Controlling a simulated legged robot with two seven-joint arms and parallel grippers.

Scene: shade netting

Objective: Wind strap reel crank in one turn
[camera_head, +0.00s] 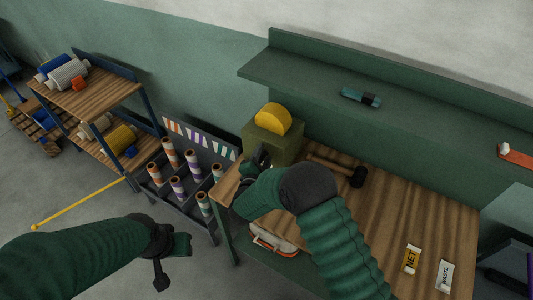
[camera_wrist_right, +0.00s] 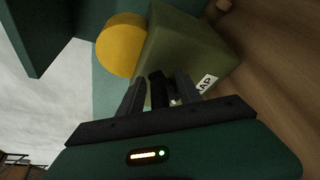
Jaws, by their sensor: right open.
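The strap reel is a yellow disc (camera_head: 272,118) set in an olive-green box (camera_head: 286,149) at the left end of the wooden workbench. The wrist view also shows the yellow disc (camera_wrist_right: 120,45) and the box (camera_wrist_right: 185,50), with a white label partly readable as "AP". My right gripper (camera_head: 262,157) is at the box's front left. In the wrist view its fingers (camera_wrist_right: 160,92) are apart, with a dark upright piece, apparently the crank handle (camera_wrist_right: 158,88), between them. I cannot tell whether they touch it. My left gripper (camera_head: 172,258) hangs over the floor, away from the bench; its jaws are unclear.
A mallet (camera_head: 340,170) lies behind my right arm. "NET" (camera_head: 411,260) and "WASTE" (camera_head: 446,275) labels lie on the bench's right part. A shelf above holds a teal item (camera_head: 361,97). A rack of rolls (camera_head: 178,188) stands left of the bench.

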